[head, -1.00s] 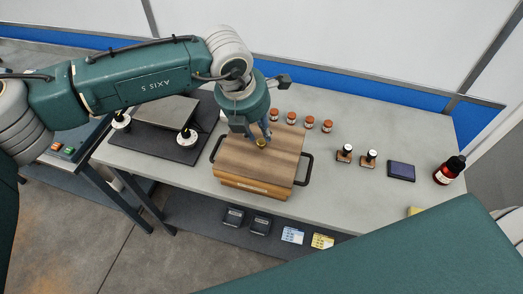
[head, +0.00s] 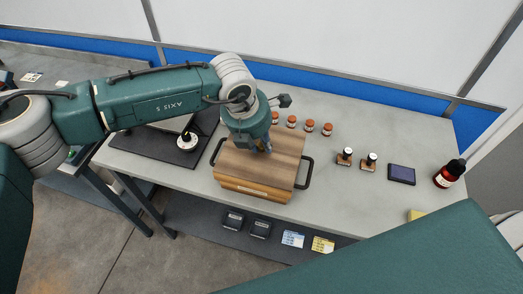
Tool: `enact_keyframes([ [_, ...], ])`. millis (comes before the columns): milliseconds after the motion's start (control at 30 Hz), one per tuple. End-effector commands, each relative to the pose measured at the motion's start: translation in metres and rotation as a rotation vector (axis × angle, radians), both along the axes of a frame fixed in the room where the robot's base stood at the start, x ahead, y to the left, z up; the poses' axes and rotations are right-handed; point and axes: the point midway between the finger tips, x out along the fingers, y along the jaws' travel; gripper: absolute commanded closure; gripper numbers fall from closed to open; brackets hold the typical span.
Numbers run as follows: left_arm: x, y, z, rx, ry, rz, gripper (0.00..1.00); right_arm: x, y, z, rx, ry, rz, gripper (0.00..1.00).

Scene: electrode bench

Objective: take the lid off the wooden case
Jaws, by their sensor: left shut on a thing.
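The wooden case (head: 255,191) stands on the grey bench, in a tray with dark handles (head: 304,173) at its two sides. Its flat brown lid (head: 240,166) lies on top, and I see no clear gap between lid and case. My left gripper (head: 267,151) points down at the middle of the lid, shut on the small brass knob there. The fingers and wrist hide the knob and the far left part of the lid. My right gripper is out of view.
Several brown-capped jars (head: 309,126) stand behind the case. Two small dark-capped bottles (head: 369,162), a dark flat box (head: 401,174) and a red-labelled bottle (head: 449,173) are to the right. A dark mat (head: 160,148) lies left.

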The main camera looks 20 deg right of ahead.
Motion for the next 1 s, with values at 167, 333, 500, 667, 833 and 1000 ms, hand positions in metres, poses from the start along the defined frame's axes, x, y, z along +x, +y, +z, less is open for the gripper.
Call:
enact_keyframes([
  [167,0.001,0.0,0.003,-0.001,-0.001,0.0,1.0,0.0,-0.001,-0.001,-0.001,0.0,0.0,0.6],
  [333,0.001,-0.001,0.017,-0.002,-0.004,0.001,1.0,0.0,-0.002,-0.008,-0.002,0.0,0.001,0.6],
  [500,0.002,-0.001,0.05,-0.004,-0.006,0.0,1.0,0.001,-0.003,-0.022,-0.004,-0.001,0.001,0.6],
  [667,0.002,-0.001,0.097,-0.003,-0.008,0.001,1.0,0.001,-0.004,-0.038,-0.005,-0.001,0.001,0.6],
  [833,0.001,-0.001,0.145,-0.003,-0.004,0.002,1.0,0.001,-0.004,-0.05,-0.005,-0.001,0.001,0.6],
  [1000,0.001,-0.001,0.179,-0.001,-0.002,0.002,1.0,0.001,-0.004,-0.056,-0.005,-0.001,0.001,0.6],
])
